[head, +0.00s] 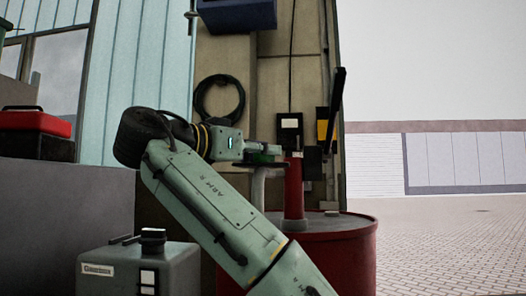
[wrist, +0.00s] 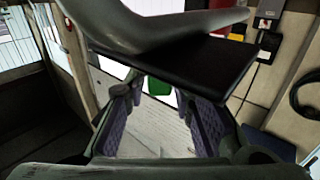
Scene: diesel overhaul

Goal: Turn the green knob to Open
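A green piece (wrist: 159,88), which may be the green knob, shows small between the finger pads in the wrist view. It is partly hidden, and no Open marking can be read. My gripper (wrist: 154,100) has its two purple-padded fingers apart, with a gap between them. I cannot tell whether either finger touches the green piece. In the head view my gripper (head: 266,151) is beside a red upright post (head: 294,187) on a red drum (head: 340,250). A dark green patch (head: 262,159) shows at the gripper there, and its detail is too small to tell.
A grey curved pipe (head: 258,187) stands below my gripper. A black lever (head: 335,108) rises right of the post. In the wrist view a black slab (wrist: 190,62) crosses close above the fingers. A grey box (head: 125,272) stands front left. Paved ground at right is clear.

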